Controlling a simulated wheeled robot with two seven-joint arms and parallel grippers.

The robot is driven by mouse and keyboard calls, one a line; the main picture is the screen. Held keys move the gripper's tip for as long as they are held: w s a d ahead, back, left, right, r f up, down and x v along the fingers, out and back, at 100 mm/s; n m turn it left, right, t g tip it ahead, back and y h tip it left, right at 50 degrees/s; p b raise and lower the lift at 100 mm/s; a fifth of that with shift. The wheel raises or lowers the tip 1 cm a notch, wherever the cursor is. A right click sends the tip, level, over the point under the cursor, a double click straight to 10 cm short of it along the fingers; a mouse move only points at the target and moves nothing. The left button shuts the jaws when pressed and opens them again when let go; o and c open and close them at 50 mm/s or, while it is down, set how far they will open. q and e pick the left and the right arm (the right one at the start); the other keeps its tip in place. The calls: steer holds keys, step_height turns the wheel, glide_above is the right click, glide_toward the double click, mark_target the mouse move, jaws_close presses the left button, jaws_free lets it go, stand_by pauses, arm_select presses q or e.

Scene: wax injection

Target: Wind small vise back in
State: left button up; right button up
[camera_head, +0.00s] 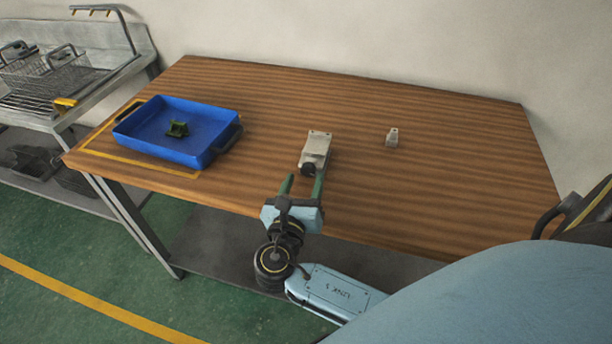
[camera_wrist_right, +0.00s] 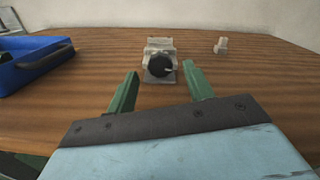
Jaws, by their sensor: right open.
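The small vise (camera_head: 317,145) is a light grey block on the wooden table, near its front middle. Its black round knob (camera_head: 308,169) faces the front edge. In the right wrist view the vise (camera_wrist_right: 160,46) stands straight ahead, with the knob (camera_wrist_right: 160,66) toward me. My right gripper (camera_head: 305,180) is open, its two green fingers pointing at the knob. In the wrist view the fingertips (camera_wrist_right: 161,70) lie to either side of the knob and a little short of it, with nothing between them. My left gripper is in neither view.
A blue tray (camera_head: 160,145) with a dark green part (camera_head: 177,129) in it stands on the table's left, inside a yellow outline. A small grey piece (camera_head: 392,138) stands right of the vise. A metal sink unit (camera_head: 85,95) is at far left. The table's right side is clear.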

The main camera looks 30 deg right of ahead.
mark_target(309, 168)
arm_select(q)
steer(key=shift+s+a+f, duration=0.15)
arm_select(e)
steer(key=shift+x, duration=1.4)
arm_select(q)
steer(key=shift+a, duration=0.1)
arm_select(e)
steer(key=shift+c, duration=0.4)
steer(key=shift+a, duration=0.1)
steer(key=c, duration=0.9)
